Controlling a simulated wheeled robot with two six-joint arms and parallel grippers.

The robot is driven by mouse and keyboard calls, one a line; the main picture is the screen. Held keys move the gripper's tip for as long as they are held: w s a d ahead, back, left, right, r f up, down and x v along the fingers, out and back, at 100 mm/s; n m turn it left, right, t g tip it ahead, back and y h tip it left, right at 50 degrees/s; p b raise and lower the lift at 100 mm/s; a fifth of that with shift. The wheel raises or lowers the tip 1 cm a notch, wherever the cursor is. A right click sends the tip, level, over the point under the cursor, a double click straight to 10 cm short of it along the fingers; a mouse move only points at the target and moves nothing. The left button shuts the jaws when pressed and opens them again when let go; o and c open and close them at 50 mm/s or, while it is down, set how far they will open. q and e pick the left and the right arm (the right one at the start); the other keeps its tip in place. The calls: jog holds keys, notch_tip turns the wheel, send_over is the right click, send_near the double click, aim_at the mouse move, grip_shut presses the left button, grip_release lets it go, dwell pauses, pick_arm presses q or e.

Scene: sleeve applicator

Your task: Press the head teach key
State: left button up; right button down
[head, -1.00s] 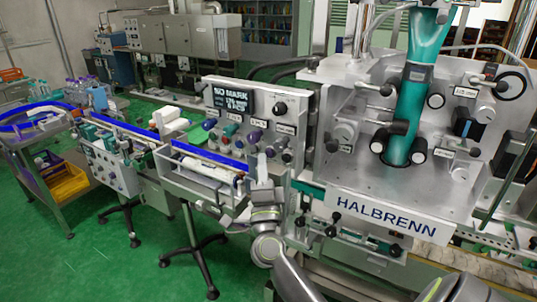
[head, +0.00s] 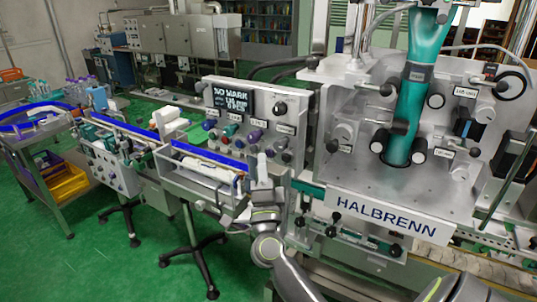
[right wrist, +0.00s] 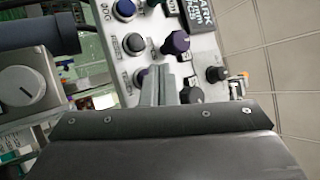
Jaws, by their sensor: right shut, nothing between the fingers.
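The control panel (head: 299,104) stands left of the HALBRENN machine, with a lit display (head: 233,101) reading "NO MARK" and rows of coloured keys and knobs. My right gripper (head: 262,168) is shut and empty, in front of the panel's lower part. In the right wrist view the shut fingers (right wrist: 166,72) point at the panel among a dark key (right wrist: 133,44), a blue key (right wrist: 124,9), a purple knob (right wrist: 176,42) and a black knob (right wrist: 216,74). The fingers hide part of the lowest key. Labels are too small to tell which is the head teach key; contact is unclear.
The HALBRENN machine (head: 391,218) with a teal sleeve column (head: 407,110) fills the right side. A conveyor with blue rails (head: 208,152) runs left below the panel. A cart (head: 40,160) stands far left. The green floor (head: 100,250) is open at lower left.

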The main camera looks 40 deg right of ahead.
jog(key=shift+d+r, duration=0.1)
jog(key=shift+d, duration=0.05)
jog(key=shift+w+d, duration=0.15)
jog(key=shift+d, duration=0.15)
jog(key=shift+w+d+p, duration=0.2)
jog(key=shift+d+p, duration=0.15)
jog(key=shift+p, duration=0.1)
dwell(0.6)
jog(key=shift+a, duration=0.15)
jog(key=shift+s+a, duration=0.35)
jog(key=shift+a, duration=0.3)
jog(key=shift+a, duration=0.1)
jog(key=shift+s+a, duration=0.3)
jog(key=shift+a, duration=0.45)
jog(key=shift+s+a, duration=0.35)
jog(key=shift+a, duration=0.35)
jog(key=shift+s+a, duration=0.3)
jog(key=shift+a, duration=0.45)
